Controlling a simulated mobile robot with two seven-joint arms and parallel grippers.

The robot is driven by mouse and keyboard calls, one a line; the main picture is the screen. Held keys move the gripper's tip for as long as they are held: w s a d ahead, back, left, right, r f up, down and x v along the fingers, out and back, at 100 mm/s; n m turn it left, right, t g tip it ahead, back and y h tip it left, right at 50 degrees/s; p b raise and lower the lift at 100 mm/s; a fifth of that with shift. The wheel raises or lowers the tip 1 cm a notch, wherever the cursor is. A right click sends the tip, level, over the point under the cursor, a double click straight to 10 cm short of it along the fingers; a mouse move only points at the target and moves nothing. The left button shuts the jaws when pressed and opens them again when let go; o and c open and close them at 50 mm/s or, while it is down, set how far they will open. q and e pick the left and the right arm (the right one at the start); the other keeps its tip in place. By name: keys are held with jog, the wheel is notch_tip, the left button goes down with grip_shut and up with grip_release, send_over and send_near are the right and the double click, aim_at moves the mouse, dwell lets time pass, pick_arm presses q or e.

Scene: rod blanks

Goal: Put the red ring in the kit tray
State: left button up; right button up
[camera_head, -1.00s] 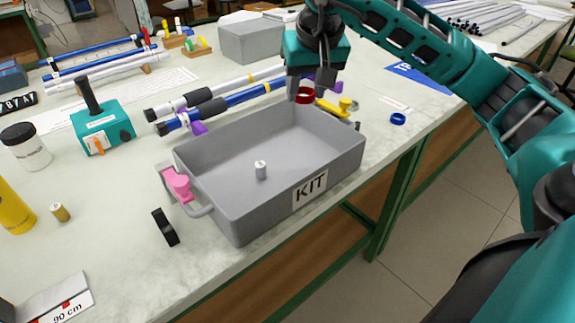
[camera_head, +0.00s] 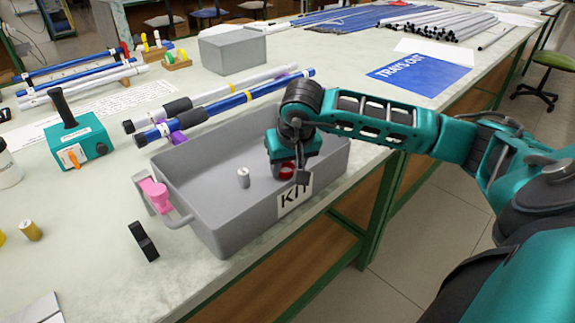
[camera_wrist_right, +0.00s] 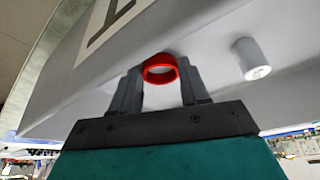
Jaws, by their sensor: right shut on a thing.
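The red ring (camera_head: 286,171) is between the fingertips of my right gripper (camera_head: 288,174), which is shut on it. The ring also shows in the right wrist view (camera_wrist_right: 160,68), between the two grey fingers. My right gripper is inside the grey kit tray (camera_head: 200,150), near its front wall with the KIT label (camera_head: 296,197). I cannot tell whether the ring touches the tray floor. A small white-grey cylinder (camera_head: 243,178) stands in the tray, left of the gripper; it also shows in the right wrist view (camera_wrist_right: 250,58). My left gripper is not in view.
Blue and white rods (camera_head: 235,101) lie behind the tray. A pink part (camera_head: 155,192) is at the tray's left handle, and a black piece (camera_head: 143,241) is on the table near it. A teal box (camera_head: 78,142) stands at left. A grey bin (camera_head: 232,50) is behind.

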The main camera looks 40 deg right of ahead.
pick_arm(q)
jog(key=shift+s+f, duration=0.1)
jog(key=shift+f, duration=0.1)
pick_arm(e)
jog(key=shift+f, duration=0.2)
jog(key=o, duration=1)
jog(key=shift+r, duration=0.1)
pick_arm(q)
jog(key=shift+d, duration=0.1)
pick_arm(e)
jog(key=shift+r, duration=0.15)
pick_arm(q)
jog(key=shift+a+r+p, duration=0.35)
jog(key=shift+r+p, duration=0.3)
jog(key=shift+p, duration=0.3)
pick_arm(e)
jog(key=shift+v, duration=6)
